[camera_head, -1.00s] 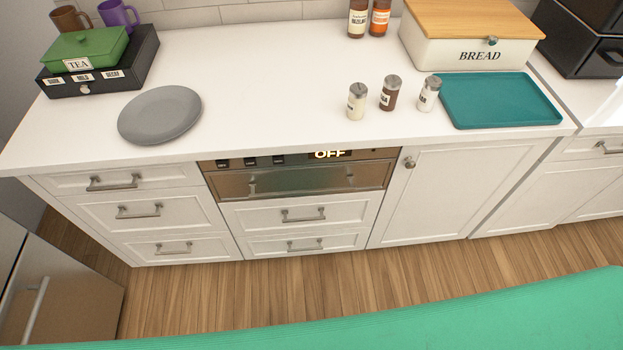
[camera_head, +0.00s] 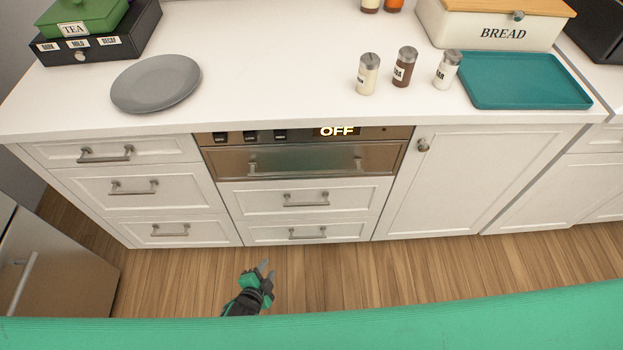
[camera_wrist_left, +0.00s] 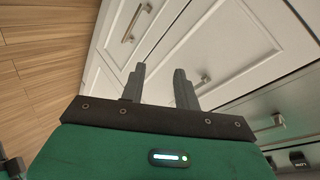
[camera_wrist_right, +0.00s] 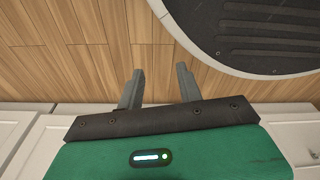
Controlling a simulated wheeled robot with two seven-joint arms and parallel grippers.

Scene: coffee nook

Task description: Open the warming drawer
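The warming drawer (camera_head: 300,164) is a steel front with a bar handle, closed, under a control strip whose display reads OFF (camera_head: 337,131). It sits below the counter in the head view. My left gripper (camera_head: 264,266) is low in front of the cabinets, over the floor and apart from the drawer. In the left wrist view its two fingers (camera_wrist_left: 159,88) are spread with nothing between them, and white drawer fronts lie beyond.
White drawers with bar handles (camera_head: 306,200) lie below the warming drawer, with more at its left (camera_head: 106,154). A cabinet door (camera_head: 445,185) is at its right. A grey plate (camera_head: 155,83), shakers (camera_head: 405,67) and a teal tray (camera_head: 525,80) stand on the counter.

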